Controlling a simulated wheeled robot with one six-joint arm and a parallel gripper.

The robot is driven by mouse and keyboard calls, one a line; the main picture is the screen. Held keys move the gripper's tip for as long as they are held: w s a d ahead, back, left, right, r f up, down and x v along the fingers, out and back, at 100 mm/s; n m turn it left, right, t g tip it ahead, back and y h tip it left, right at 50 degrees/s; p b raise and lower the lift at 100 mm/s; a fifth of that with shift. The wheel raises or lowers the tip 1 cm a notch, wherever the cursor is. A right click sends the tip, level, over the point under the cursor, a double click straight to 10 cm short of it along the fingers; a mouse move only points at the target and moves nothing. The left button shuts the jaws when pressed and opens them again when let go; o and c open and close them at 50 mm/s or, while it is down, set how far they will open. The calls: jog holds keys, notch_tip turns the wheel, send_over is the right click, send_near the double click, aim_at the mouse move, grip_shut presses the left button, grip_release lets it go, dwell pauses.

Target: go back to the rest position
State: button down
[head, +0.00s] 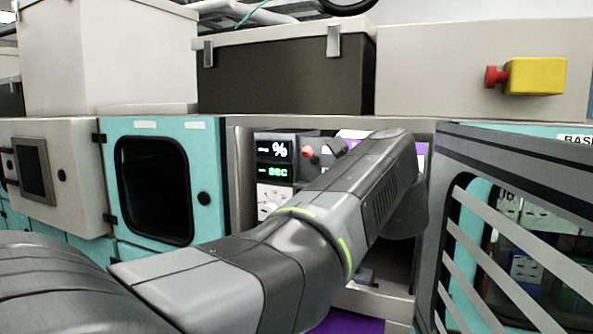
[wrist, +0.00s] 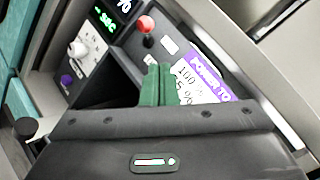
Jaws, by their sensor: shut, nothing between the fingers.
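My gripper (wrist: 157,85) shows in the wrist view, its two green fingers together with nothing between them. It points into an open bay, in front of a dark control panel. The panel has a red-topped lever (wrist: 147,25) and a white and purple label (wrist: 205,80) beyond the fingertips. I cannot tell whether the fingers touch the panel. In the head view my arm reaches from the lower left into the bay and hides the gripper. The red knob (head: 308,152) and the % / SEC display (head: 273,160) show left of my arm.
A teal door (head: 205,150) with a dark window is left of the bay. A grey barred door (head: 460,150) stands close on the right. A yellow box (head: 537,76) with a red button is above right. A dark case (head: 285,80) sits above the bay.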

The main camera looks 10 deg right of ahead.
jog(key=shift+s+r, duration=0.1)
jog(key=shift+s, duration=0.7)
jog(key=shift+w, duration=0.1)
